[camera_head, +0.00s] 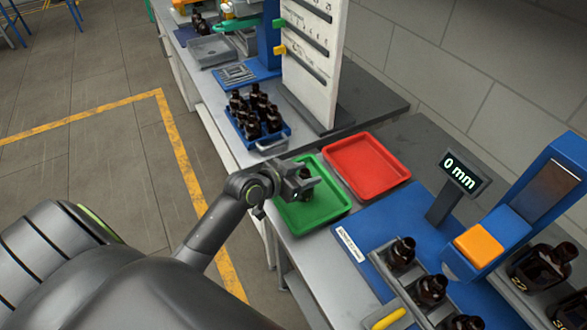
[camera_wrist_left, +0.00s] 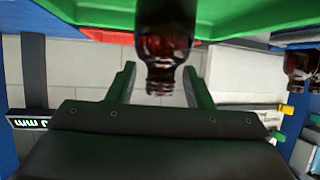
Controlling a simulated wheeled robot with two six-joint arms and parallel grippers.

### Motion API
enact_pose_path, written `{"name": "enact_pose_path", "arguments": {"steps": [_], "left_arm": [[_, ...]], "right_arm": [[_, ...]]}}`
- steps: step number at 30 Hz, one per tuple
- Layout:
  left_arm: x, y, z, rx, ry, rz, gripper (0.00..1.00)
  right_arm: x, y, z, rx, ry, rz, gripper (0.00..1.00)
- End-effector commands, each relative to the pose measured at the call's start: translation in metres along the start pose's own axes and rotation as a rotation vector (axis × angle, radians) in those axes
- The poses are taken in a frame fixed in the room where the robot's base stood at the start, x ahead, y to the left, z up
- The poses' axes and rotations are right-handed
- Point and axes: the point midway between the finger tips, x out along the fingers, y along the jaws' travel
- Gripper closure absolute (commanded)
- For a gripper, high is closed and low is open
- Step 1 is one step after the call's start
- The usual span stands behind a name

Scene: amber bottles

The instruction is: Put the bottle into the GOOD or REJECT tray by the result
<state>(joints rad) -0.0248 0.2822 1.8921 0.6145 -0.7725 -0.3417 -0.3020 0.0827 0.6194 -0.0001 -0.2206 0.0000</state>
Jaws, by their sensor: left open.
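A green tray (camera_head: 323,211) lies on the bench, with a red tray (camera_head: 367,165) behind it to the right. No GOOD or REJECT wording is legible on either. A dark amber bottle (camera_head: 305,173) is in the green tray, partly hidden by my left gripper (camera_head: 302,187). In the left wrist view the bottle (camera_wrist_left: 166,45) shows its neck end pointing toward the space between the fingers of my left gripper (camera_wrist_left: 159,82). These fingers are spread apart, with gaps beside the neck. My right gripper is not in view.
A measuring device with a "0 mm" display (camera_head: 462,173) and an orange block (camera_head: 478,246) stands at right. A grey rack (camera_head: 378,258) holds several bottles. A blue crate (camera_head: 262,139) of bottles stands beyond the green tray, near a tall white board (camera_head: 312,60).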

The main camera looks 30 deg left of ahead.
Motion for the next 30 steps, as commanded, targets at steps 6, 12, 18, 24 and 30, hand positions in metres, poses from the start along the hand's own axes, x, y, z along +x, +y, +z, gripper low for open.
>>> {"name": "enact_pose_path", "arguments": {"steps": [6, 12, 18, 24, 30], "left_arm": [[-0.027, -0.001, 0.001, 0.005, -0.001, -0.001, 0.54], [-0.065, 0.000, 0.001, 0.008, -0.002, 0.000, 0.54], [-0.099, -0.001, 0.001, 0.006, -0.003, -0.001, 0.54], [-0.116, -0.001, 0.000, 0.003, 0.000, 0.000, 0.54], [-0.120, 0.000, -0.001, 0.002, 0.001, 0.002, 0.54]], "right_arm": [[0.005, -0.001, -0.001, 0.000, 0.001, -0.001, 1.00], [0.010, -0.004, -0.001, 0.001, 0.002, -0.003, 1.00], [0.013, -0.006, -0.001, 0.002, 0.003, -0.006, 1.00], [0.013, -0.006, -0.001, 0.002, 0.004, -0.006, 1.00], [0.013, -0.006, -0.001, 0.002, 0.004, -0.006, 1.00]]}}
